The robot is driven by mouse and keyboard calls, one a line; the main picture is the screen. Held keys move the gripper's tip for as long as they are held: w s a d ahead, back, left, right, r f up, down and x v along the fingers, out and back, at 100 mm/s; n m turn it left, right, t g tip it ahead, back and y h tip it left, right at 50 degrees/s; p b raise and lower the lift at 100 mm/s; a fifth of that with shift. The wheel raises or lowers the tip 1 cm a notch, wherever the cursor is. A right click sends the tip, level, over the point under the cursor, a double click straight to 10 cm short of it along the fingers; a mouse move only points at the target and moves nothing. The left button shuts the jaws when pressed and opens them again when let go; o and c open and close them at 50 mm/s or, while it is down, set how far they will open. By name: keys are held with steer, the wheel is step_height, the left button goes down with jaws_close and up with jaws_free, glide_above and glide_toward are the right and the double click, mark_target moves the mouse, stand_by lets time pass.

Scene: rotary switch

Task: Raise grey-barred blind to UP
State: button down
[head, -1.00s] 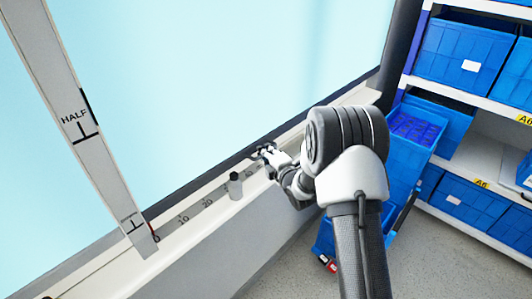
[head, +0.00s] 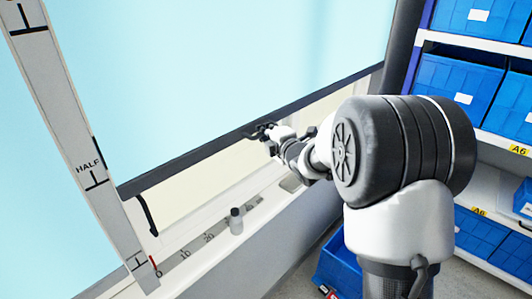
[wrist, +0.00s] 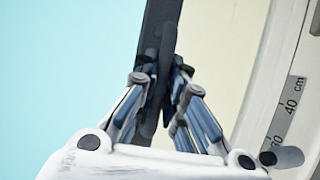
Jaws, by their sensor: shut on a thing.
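The pale blue blind (head: 230,80) hangs in the window with a dark grey bar (head: 190,166) along its lower edge. The bar is well above the sill, with a cream strip showing below it. Its left end is a little below the HALF mark (head: 92,178) on the white post (head: 70,120). My gripper (head: 264,131) is at the bar, right of its middle. In the wrist view, my gripper (wrist: 167,78) is shut on a dark handle (wrist: 168,45) at the bar (wrist: 155,30); the fingers hide part of it.
A small grey cylinder with a dark top (head: 236,222) stands on the sill beside a centimetre scale (head: 208,238). A dark hooked piece (head: 147,214) hangs below the bar's left end. Shelves with blue bins (head: 459,80) stand at the right. The window area above the bar is clear.

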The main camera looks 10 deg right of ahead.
step_height(320, 180, up, 36)
steer(key=p, duration=2.1)
steer(key=shift+f, duration=0.1)
steer(key=c, duration=1.9)
jaws_free()
steer(key=v, duration=1.2)
